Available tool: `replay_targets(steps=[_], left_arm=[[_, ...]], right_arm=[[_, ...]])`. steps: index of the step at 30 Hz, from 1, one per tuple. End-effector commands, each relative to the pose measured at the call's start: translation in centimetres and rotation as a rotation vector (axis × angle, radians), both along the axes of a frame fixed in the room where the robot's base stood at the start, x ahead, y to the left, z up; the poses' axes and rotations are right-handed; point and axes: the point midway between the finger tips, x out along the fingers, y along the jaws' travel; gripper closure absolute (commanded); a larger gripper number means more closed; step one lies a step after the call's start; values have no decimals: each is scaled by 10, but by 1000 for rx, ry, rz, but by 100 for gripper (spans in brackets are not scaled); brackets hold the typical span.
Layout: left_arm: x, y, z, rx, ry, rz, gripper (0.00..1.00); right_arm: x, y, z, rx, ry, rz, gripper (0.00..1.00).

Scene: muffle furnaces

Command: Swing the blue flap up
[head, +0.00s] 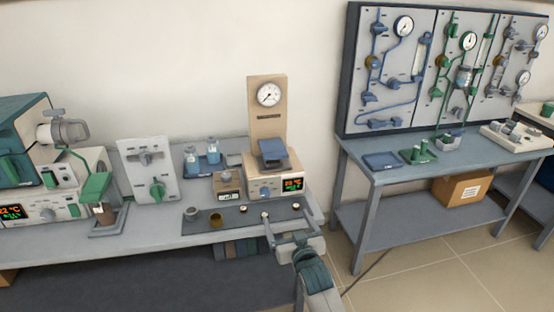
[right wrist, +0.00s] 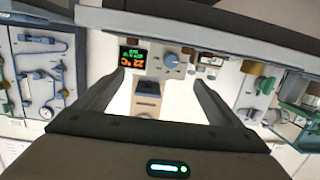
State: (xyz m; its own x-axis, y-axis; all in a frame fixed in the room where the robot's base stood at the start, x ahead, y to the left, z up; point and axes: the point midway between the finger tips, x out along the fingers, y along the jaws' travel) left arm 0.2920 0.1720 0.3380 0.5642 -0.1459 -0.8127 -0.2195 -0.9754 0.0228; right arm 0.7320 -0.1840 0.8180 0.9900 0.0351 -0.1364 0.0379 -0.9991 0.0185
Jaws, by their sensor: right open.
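The blue flap (head: 273,149) lies tilted on top of a small beige furnace unit (head: 263,188) with a blue knob and a lit display. In the right wrist view, which is upside down, the flap (right wrist: 148,87) shows between the fingers, beyond the unit's front panel. My right gripper (head: 284,212) is open and empty at the bench's front edge, in front of the unit and apart from the flap. It also shows in the right wrist view (right wrist: 157,80). My left gripper is not in view.
A pressure gauge on a tan panel (head: 267,105) stands behind the unit. A dark mat (head: 230,222) with small cups and knobs lies in front. Bottles stand on a blue tray (head: 190,168) to the left. Another bench (head: 385,160) stands right, across a floor gap.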

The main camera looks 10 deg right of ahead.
Motion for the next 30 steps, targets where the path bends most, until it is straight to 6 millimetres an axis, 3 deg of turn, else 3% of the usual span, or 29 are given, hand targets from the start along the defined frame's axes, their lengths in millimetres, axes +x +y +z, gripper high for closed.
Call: replay_targets(steps=[1, 3, 7, 22, 30], left_arm=[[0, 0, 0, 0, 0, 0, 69], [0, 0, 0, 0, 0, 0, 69], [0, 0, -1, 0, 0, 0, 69], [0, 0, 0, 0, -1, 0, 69], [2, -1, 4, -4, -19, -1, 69]], right_arm=[[9, -3, 33, 7, -46, -11, 11], [16, -7, 65, 13, -89, -22, 11], [21, -11, 97, 19, -130, -35, 11], [25, -11, 102, 21, -136, -37, 11], [47, -11, 103, 21, -137, -37, 11]])
